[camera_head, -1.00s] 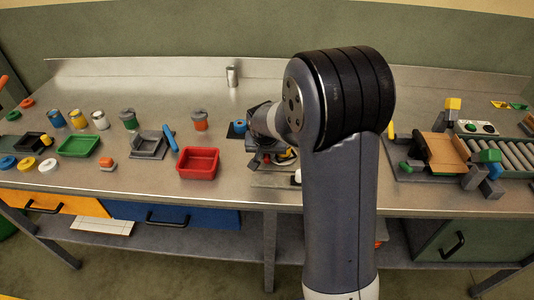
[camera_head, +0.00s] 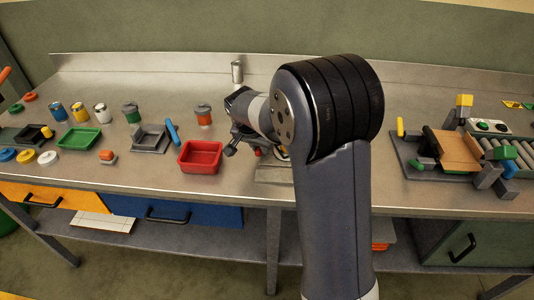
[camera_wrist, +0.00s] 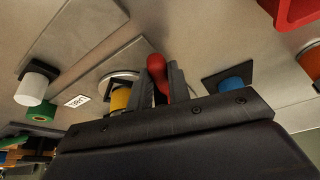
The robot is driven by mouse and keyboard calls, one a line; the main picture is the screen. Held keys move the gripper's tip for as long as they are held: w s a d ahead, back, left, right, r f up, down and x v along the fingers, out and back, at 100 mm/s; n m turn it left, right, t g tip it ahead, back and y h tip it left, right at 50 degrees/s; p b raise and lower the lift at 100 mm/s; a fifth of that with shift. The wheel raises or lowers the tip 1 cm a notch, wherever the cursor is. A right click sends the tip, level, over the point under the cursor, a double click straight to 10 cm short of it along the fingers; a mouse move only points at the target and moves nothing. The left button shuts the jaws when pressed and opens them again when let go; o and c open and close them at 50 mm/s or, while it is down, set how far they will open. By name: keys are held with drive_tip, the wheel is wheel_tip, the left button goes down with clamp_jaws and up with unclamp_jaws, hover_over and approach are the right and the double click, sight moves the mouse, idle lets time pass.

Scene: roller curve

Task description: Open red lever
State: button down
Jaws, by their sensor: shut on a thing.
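The red lever (camera_wrist: 157,66) shows in the wrist view between the two dark fingers of my gripper (camera_wrist: 161,84), which is shut on it. The lever's rounded red end sticks out past the fingers. It stands by a round pale base (camera_wrist: 118,80) on a grey plate, and the fingers hide its lower part. In the head view my gripper (camera_head: 236,143) is over the middle of the bench, and a small bit of red (camera_head: 257,152) shows beside it. My arm hides much of that spot.
In the wrist view a yellow part (camera_wrist: 120,98) is close left of the fingers, a blue cylinder (camera_wrist: 230,85) on a dark base is right, and a white knob (camera_wrist: 31,89) is far left. In the head view a red tray (camera_head: 200,157) stands left of my gripper.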

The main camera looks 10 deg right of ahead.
drive_tip(key=shift+w+a+m+h+b, duration=0.3)
drive_tip(key=shift+w+a+m+b, duration=0.1)
drive_tip(key=shift+w+a+m, duration=0.55)
drive_tip(key=shift+w+a+m+g+h, duration=0.35)
drive_tip(key=shift+w+a+m, duration=0.3)
drive_tip(key=shift+m, duration=0.3)
drive_tip(key=c, duration=1.3)
unclamp_jaws()
drive_tip(key=v, duration=1.1)
drive_tip(key=shift+w+d, duration=0.1)
drive_tip(key=shift+f, duration=0.15)
drive_tip(key=x, duration=1)
drive_tip(key=shift+f, duration=0.3)
drive_tip(key=shift+s+d+n, duration=0.25)
drive_tip(key=shift+s+n, duration=0.05)
